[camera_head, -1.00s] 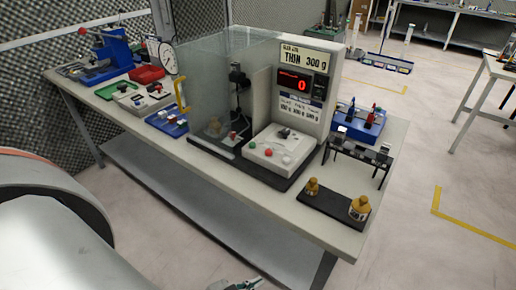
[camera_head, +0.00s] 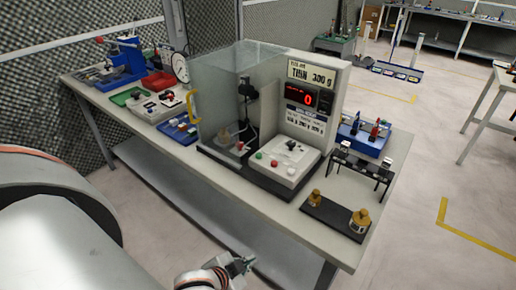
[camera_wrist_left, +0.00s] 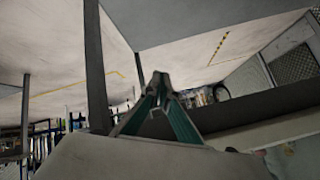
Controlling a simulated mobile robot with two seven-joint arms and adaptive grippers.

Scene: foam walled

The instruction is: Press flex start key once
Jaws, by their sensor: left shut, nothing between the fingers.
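The test machine (camera_head: 292,115) stands on the bench with a glass guard (camera_head: 215,95), a red display reading 0 and a sign "THIN 300 g". Its white control panel (camera_head: 285,162) carries a red button, a green button, a pale button and a dark switch or lever. I cannot read which key is the flex start key. My left gripper (camera_head: 243,265) is low in front of the bench, below the tabletop and well apart from the panel. In the left wrist view its fingers (camera_wrist_left: 160,80) meet at the tips, shut with nothing between them. My right gripper is not in view.
Brass weights on a black plate (camera_head: 335,217) sit at the bench's right end. A black rack (camera_head: 360,168) and a blue tray (camera_head: 365,138) stand behind them. A yellow handle (camera_head: 193,106) sticks out from the guard's left side. The front bench edge lies between my gripper and the panel.

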